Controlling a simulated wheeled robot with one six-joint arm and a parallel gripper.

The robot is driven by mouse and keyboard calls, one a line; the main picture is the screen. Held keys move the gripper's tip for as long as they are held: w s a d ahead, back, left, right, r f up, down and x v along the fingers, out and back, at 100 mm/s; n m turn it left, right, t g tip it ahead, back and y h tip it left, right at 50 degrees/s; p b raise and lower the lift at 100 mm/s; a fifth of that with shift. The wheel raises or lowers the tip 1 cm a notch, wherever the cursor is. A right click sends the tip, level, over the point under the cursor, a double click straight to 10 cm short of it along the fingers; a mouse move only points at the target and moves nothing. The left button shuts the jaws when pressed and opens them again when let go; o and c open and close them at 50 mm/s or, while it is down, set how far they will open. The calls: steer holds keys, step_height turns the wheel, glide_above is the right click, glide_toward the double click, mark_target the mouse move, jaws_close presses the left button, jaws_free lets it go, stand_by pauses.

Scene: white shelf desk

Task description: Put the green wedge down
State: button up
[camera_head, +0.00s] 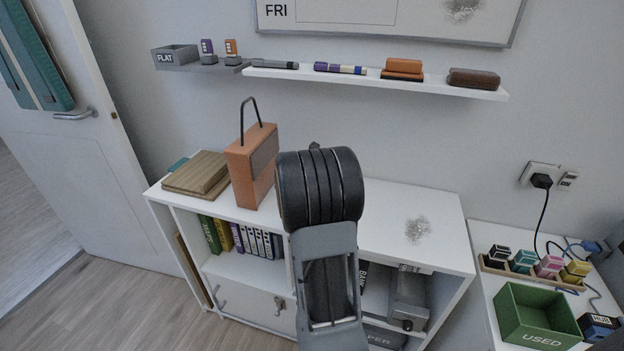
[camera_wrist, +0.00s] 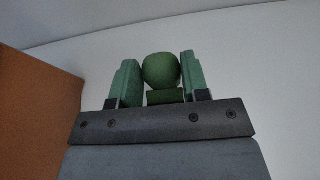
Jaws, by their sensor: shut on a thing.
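In the wrist view, my gripper (camera_wrist: 160,78) is shut on a green thing, which I take to be the green wedge (camera_wrist: 160,70). Its visible end looks rounded, with a darker green piece just below it. The two greenish fingers stand on either side of it. A pale, plain surface lies behind it, and I cannot tell whether the wedge touches it. In the head view, my dark arm covers the middle of the white shelf desk (camera_head: 385,235), and the fingers and wedge are hidden behind it.
An orange box with a black handle (camera_head: 250,165) stands left of my arm and shows at the left in the wrist view. Brown boards (camera_head: 197,173) lie farther left. The desktop right of my arm is clear except for a grey smudge (camera_head: 418,230). A green bin (camera_head: 535,317) stands at right.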

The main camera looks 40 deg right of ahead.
steer(key=shift+f, duration=0.3)
steer(key=o, duration=1)
steer(key=shift+c, duration=0.2)
